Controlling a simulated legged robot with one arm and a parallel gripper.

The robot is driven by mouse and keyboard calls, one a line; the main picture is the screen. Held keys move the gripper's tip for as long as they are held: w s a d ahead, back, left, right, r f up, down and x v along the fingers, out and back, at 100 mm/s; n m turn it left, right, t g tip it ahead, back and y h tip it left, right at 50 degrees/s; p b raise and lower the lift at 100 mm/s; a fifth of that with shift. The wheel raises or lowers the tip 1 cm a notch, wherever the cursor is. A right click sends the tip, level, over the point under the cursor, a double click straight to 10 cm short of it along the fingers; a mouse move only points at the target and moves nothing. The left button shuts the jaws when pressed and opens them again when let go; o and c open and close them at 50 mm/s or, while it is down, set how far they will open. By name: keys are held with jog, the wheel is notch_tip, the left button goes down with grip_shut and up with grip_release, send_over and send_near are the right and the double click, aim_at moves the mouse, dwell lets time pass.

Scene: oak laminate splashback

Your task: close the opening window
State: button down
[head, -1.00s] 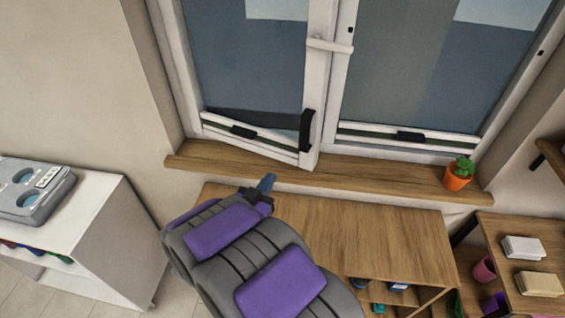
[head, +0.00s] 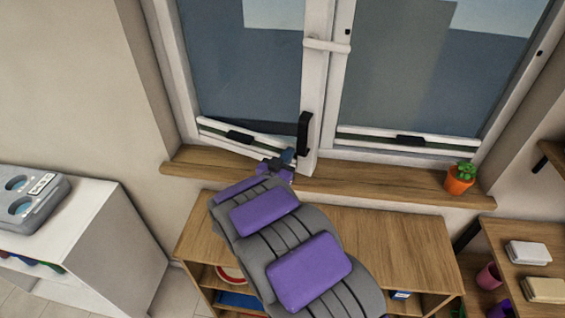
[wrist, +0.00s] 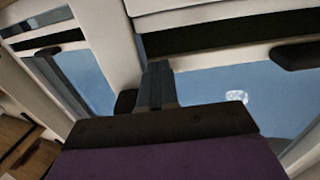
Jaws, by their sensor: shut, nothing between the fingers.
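The opening window (head: 241,60) is the left sash, with a white frame and a black handle (head: 304,133) low on its right side. Its lower rail slants out over the sill, so it stands ajar. My gripper (head: 286,157) is shut and empty at the sash's lower right corner, just below the handle. It looks close against the lower frame; contact cannot be told. In the wrist view, my narrow closed fingers (wrist: 156,84) are before the white frame (wrist: 103,38) and glass. My arm hides part of the sill and the sash's bottom edge.
The wooden sill (head: 390,186) carries an orange plant pot (head: 459,181) at right. A low wooden cabinet (head: 390,235) stands beneath my arm. A white unit (head: 105,235) with a grey box is at left. The fixed right pane (head: 410,70) is clear of my arm.

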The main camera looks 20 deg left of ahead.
jog(key=shift+d, duration=0.1)
jog(key=w+r+n+y+p, duration=0.1)
jog(key=w+n+y, duration=0.1)
jog(key=w, duration=1)
jog(key=shift+y+p, duration=0.3)
jog(key=shift+y, duration=0.6)
